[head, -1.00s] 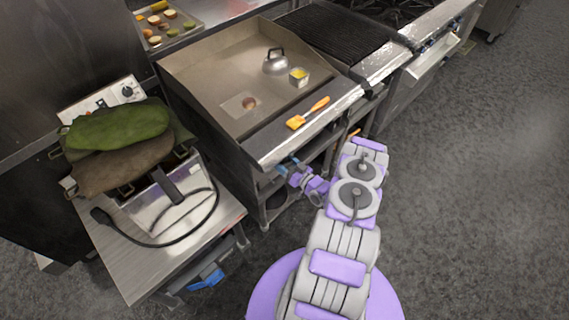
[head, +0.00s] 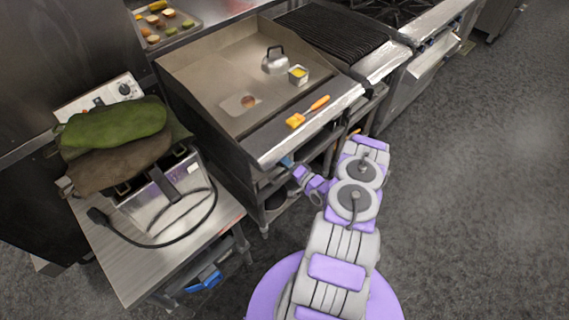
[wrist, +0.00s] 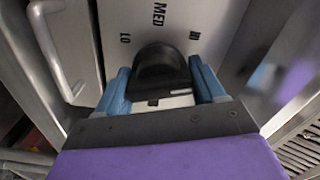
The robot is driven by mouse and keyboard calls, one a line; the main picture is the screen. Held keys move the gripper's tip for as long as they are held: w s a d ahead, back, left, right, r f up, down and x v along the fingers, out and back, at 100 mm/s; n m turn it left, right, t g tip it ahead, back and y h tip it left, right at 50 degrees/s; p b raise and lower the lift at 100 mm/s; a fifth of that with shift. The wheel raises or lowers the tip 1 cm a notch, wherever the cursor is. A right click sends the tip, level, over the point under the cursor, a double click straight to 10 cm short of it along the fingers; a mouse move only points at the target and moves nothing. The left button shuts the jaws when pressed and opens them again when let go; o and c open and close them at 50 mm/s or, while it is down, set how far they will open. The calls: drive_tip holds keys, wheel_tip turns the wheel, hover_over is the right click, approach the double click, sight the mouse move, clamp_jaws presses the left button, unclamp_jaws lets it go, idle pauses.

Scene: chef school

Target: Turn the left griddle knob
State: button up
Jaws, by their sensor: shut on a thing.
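The griddle (head: 213,79) has a flat plate and a front ledge. Its left knob (wrist: 160,70) is black and round, in front of a steel panel marked MED, with smaller markings to either side. In the wrist view the blue fingers of my gripper (wrist: 163,82) are on both sides of the knob, shut on it. In the head view my gripper (head: 287,162) reaches under the griddle's front ledge, mostly hidden, and the knob is not visible there. A white mark shows low on the knob's right side.
A side table (head: 125,262) at the left holds a fryer with oven mitts (head: 115,132). The floor at the right is clear.

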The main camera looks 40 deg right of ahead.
drive_tip(key=shift+d+f+m+b, duration=0.1)
drive_tip(key=shift+m+b, duration=0.1)
drive_tip(key=shift+m, duration=0.65)
drive_tip(key=shift+d+f+m+b, duration=0.1)
drive_tip(key=shift+m+b, duration=0.05)
drive_tip(key=shift+m, duration=1)
drive_tip(key=o, duration=1)
drive_tip(key=shift+d, duration=0.2)
drive_tip(key=shift+c, duration=0.2)
drive_tip(key=shift+a, duration=0.15)
